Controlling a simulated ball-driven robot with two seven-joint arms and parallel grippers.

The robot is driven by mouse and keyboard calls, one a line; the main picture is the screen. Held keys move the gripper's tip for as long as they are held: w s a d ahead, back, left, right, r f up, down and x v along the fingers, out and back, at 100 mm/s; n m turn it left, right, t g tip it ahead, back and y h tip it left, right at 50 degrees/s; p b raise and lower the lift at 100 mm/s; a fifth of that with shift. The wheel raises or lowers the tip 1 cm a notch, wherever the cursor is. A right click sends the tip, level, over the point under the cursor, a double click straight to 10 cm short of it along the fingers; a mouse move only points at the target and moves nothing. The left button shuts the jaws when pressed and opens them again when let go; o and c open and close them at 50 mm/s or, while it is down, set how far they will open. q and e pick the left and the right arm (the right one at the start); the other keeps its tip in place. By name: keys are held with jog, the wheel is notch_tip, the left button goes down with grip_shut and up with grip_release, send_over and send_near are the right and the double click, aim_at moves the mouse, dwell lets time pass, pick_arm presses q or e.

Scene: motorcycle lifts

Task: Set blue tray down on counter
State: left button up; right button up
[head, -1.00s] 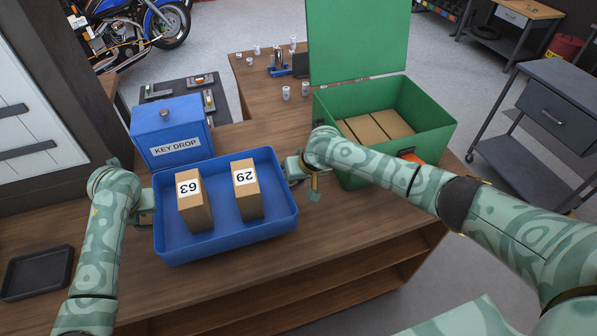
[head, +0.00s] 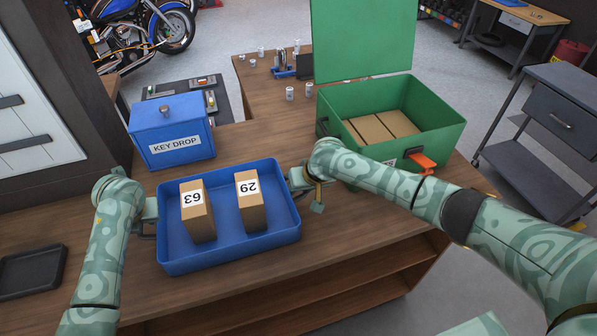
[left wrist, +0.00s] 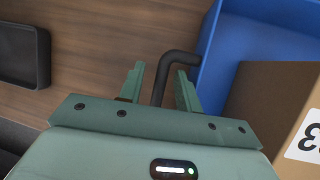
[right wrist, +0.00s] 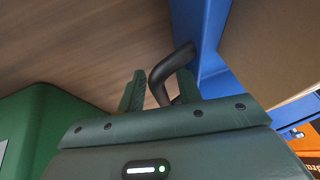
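The blue tray (head: 228,253) is at the front of the wooden counter (head: 345,235), looking level and seemingly resting on it. It holds two brown boxes, one marked 63 (head: 198,222) and one marked 29 (head: 252,212). My left gripper (left wrist: 158,85) is at the tray's left handle (left wrist: 165,75), with the black bar between its fingers and gaps showing beside it. My right gripper (right wrist: 160,92) is at the right handle (right wrist: 168,68), also with the bar between parted fingers. The tray's underside is hidden.
A blue key drop box (head: 170,128) stands just behind the tray. A green open bin (head: 435,143) with brown boxes stands back right, near my right arm. A black tray (head: 30,272) lies at left. Bare counter shows in front of the blue tray.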

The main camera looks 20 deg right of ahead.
jog(key=shift+s+r, duration=0.1)
jog(key=shift+r, duration=0.2)
pick_arm(q)
jog(key=v, duration=1.2)
pick_arm(e)
jog(key=v, duration=1.1)
pick_arm(q)
jog(key=shift+f, duration=0.1)
pick_arm(e)
jog(key=shift+s+d+r, duration=0.1)
jog(key=shift+s, duration=0.05)
